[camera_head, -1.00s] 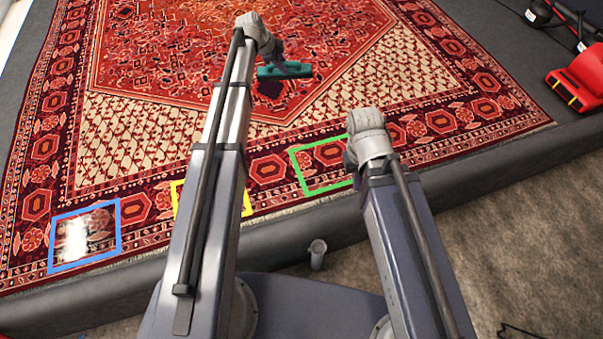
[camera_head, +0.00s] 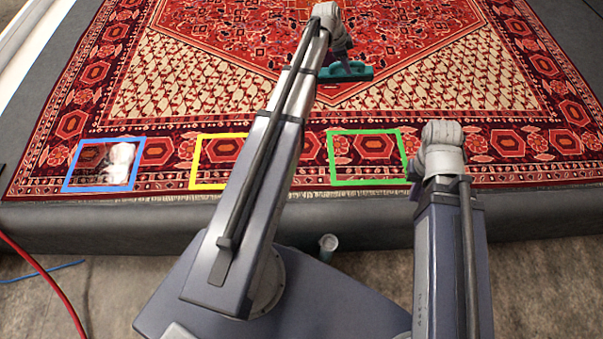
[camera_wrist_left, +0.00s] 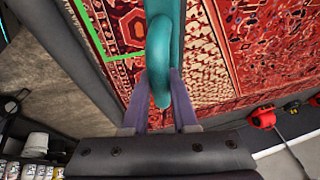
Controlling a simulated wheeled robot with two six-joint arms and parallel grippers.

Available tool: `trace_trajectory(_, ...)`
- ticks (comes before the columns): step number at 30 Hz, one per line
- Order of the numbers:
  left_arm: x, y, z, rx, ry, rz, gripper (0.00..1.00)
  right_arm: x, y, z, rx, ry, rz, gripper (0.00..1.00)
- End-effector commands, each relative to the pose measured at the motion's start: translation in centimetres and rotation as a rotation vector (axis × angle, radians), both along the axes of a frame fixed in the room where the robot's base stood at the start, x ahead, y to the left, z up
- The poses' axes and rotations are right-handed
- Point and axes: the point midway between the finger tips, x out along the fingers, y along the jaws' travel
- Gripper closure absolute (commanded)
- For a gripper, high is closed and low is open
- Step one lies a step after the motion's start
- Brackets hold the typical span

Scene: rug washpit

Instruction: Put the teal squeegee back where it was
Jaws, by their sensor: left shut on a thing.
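The teal squeegee (camera_head: 352,74) is held in my left gripper (camera_head: 342,50) above the rug, beyond the coloured outlines in the head view. In the left wrist view its teal handle (camera_wrist_left: 162,70) runs between the two purple fingers of my left gripper (camera_wrist_left: 160,112), which is shut on it. My right gripper (camera_head: 440,142) is just right of the green outline (camera_head: 368,184); its fingers are hidden. The yellow outline (camera_head: 194,162) is partly hidden by my left arm. The blue outline (camera_head: 66,172) surrounds a shiny patch on the rug.
The patterned red rug (camera_head: 185,75) lies on a dark raised platform whose front edge (camera_head: 110,228) runs across the view. A small cup-like object (camera_head: 328,243) is near my base. A red hose (camera_head: 45,275) lies at lower left. Red machines (camera_wrist_left: 262,117) show in the wrist view.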

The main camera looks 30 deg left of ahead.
Motion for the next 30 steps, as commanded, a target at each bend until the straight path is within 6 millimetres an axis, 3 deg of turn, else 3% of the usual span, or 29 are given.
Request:
trace_trajectory(1, -1.3, 0.7, -3.4, -0.011, 0.017, 0.041, 1.0, 0.0, 0.0, -3.3, 0.0, 0.0, 0.001, 1.0)
trace_trajectory(18, -11.4, 6.2, -20.9, -0.191, 0.181, 0.507, 1.0, 0.1, 0.0, -20.5, -0.001, -0.003, 0.008, 1.0)
trace_trajectory(24, -14.3, 7.4, -25.3, -0.255, 0.213, 0.639, 1.0, 0.1, 0.0, -25.0, -0.002, -0.003, 0.011, 1.0)
trace_trajectory(30, -15.8, 8.0, -27.4, -0.293, 0.228, 0.713, 1.0, 0.1, 0.0, -27.2, -0.002, -0.002, 0.012, 1.0)
